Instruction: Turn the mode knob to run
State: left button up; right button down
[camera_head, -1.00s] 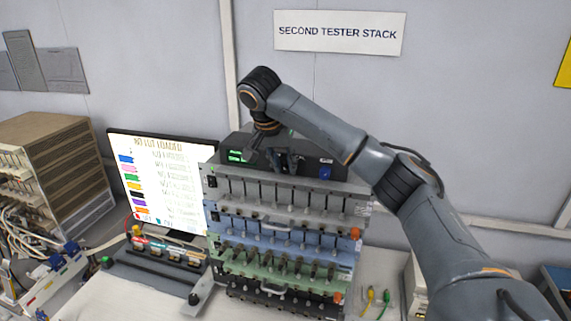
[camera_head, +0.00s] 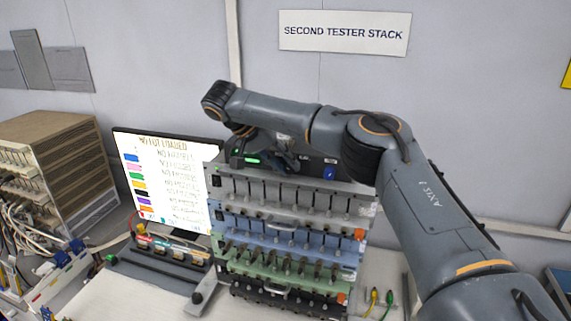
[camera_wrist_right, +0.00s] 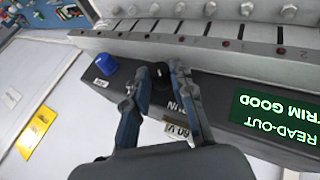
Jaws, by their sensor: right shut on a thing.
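A black unit with a lit green read-out (camera_head: 251,160) sits on top of the tester stack. In the wrist view its read-out (camera_wrist_right: 275,118) shows upside down as "READ-OUT TRIM GOOD". My right gripper (camera_head: 288,162) is at the front of this unit, between the read-out and a blue knob (camera_head: 329,172). In the wrist view the right gripper (camera_wrist_right: 160,77) is shut on a small dark knob (camera_wrist_right: 158,76), mostly hidden between the fingers. The blue knob (camera_wrist_right: 105,65) stands clear beside them. I cannot read the dark knob's pointer. My left gripper is out of view.
Grey, blue, green and black channel trays (camera_head: 290,193) are stacked below the unit. A lit monitor (camera_head: 165,180) stands at left, with a strip of small coloured parts (camera_head: 165,252) before it. My right arm covers the area right of the stack.

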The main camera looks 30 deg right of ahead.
dwell(0.3)
jog(key=c, duration=1.1)
grip_release()
